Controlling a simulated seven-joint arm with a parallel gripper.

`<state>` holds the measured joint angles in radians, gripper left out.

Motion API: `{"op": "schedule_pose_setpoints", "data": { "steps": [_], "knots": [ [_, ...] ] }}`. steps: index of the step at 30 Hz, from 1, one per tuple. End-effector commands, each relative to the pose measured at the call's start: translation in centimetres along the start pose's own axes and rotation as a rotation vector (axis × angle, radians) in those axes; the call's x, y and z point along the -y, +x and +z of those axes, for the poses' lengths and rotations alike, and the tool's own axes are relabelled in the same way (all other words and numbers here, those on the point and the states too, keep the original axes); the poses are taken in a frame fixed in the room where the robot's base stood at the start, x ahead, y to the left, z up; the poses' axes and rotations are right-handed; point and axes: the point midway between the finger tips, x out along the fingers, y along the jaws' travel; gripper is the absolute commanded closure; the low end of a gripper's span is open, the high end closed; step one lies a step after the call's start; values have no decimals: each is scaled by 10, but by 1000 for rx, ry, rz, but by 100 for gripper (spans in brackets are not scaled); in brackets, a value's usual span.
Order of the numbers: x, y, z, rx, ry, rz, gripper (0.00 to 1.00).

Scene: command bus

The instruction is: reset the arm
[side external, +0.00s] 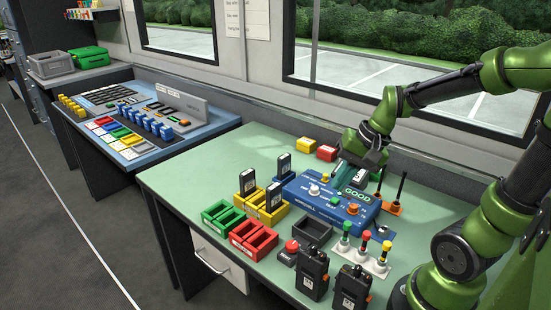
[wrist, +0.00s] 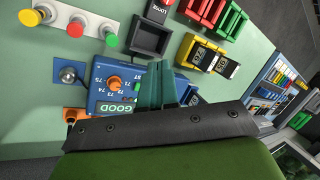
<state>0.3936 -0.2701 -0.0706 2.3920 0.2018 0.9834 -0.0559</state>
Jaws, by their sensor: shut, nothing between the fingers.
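My green arm reaches in from the right in the side view. My gripper (side external: 343,178) is above the back part of the blue tester box (side external: 318,197), which has knobs, a green button and a lit GOOD display (side external: 356,194). In the wrist view my gripper (wrist: 160,75) shows two teal fingers together, with nothing between them. The tester box (wrist: 118,90) with its orange knob lies to their left, and the fingers hide part of it. I cannot tell how high the fingertips are above it.
Green bins (side external: 219,215), red bins (side external: 252,239) and yellow bins (side external: 266,206) holding black packs stand left of the tester. A black tray (side external: 312,233), a red button (side external: 290,250), a colored-knob stand (side external: 361,255) and two radios (side external: 312,272) are in front. The bench's left part is clear.

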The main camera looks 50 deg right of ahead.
Motion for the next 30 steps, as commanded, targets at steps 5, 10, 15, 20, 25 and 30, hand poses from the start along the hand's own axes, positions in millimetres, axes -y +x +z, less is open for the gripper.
{"op": "schedule_pose_setpoints", "data": {
  "steps": [5,10,15,20,25,30],
  "knots": [
    [30,-31,46,-154,-370,-24,100],
    [46,-51,77,-232,-573,-85,100],
    [55,-59,92,-243,-634,-129,100],
    [55,-59,92,-239,-633,-129,100],
    [55,-59,92,-239,-632,-129,100],
    [55,-59,91,-239,-631,-129,100]
  ]
}}
